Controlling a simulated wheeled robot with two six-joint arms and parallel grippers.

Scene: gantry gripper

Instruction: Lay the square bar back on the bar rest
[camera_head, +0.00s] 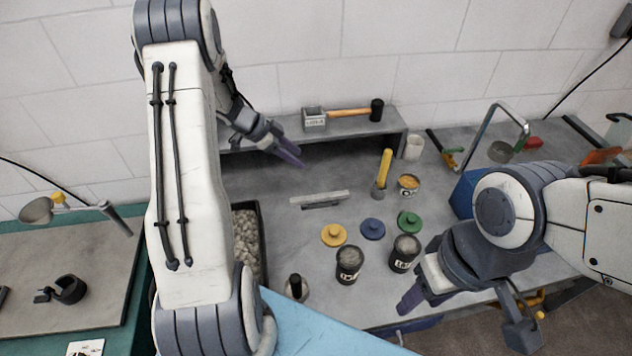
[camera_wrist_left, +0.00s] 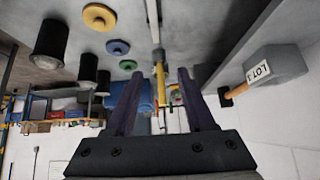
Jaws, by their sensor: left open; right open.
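A light grey square bar (camera_head: 320,197) lies on the grey bench top in the middle of the head view. A short darker strip shows under its front side; I cannot tell whether this is the bar rest or a shadow. In the left wrist view, a pale bar (camera_wrist_left: 152,18) runs down from the top edge, ahead of the fingers. My left gripper (camera_head: 289,152) is open and empty, above and behind the bar, near the shelf; its spread fingers show in the left wrist view (camera_wrist_left: 158,100). My right gripper (camera_head: 418,290) is open at the bench's front right, apart from the bar.
A raised shelf (camera_head: 355,126) at the back carries a mallet (camera_head: 350,112) and a labelled grey block (camera_head: 314,119). Coloured lids (camera_head: 372,229) and dark jars (camera_head: 348,264) sit in front.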

